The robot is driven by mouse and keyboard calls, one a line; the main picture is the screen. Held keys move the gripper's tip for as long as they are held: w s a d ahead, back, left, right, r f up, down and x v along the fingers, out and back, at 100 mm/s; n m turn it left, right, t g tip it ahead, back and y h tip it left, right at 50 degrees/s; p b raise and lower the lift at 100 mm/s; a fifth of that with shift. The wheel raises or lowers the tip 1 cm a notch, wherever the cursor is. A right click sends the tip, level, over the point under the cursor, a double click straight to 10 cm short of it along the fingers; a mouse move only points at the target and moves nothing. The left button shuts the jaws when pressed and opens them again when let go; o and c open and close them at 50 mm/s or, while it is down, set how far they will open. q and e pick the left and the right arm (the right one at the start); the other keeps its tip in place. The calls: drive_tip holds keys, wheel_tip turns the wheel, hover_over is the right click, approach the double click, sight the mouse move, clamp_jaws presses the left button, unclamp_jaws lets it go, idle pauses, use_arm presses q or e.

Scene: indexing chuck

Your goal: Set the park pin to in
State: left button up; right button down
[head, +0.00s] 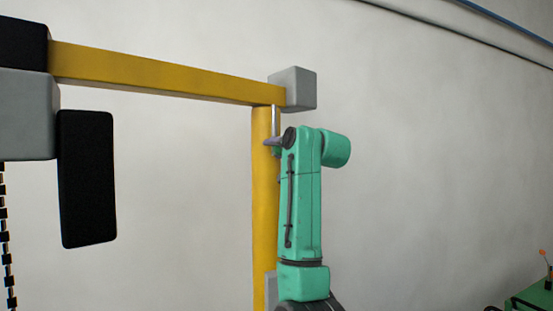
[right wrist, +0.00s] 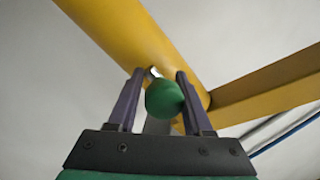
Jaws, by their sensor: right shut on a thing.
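The park pin shows in the head view as a thin metal rod (head: 275,118) hanging below the yellow beam, beside the yellow post. Its round green knob (right wrist: 165,98) sits between the two fingers in the right wrist view. My right gripper (head: 272,142) is at the lower end of the rod, shut on the knob; it also shows in the right wrist view (right wrist: 160,98). How far the pin sits in its hole is hidden. My left gripper is not in view.
A yellow beam (head: 165,75) runs from the post (head: 265,205) to grey and black blocks at left. A grey block (head: 296,88) caps its right end. A black panel (head: 87,180) and a chain (head: 7,235) hang at left. A green surface (head: 535,298) is at lower right.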

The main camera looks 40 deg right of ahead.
drive_tip(key=shift+s+a+r, duration=0.1)
drive_tip(key=shift+r, duration=0.55)
drive_tip(key=shift+c, duration=2.2)
unclamp_jaws()
drive_tip(key=shift+w+a+f, duration=0.1)
drive_tip(key=shift+w+f, duration=0.1)
drive_tip(key=shift+w, duration=0.25)
drive_tip(key=shift+s, duration=0.2)
drive_tip(key=s+a+b, duration=0.2)
drive_tip(key=s+b, duration=0.6)
drive_tip(key=s, duration=0.6)
drive_tip(key=shift+a, duration=0.25)
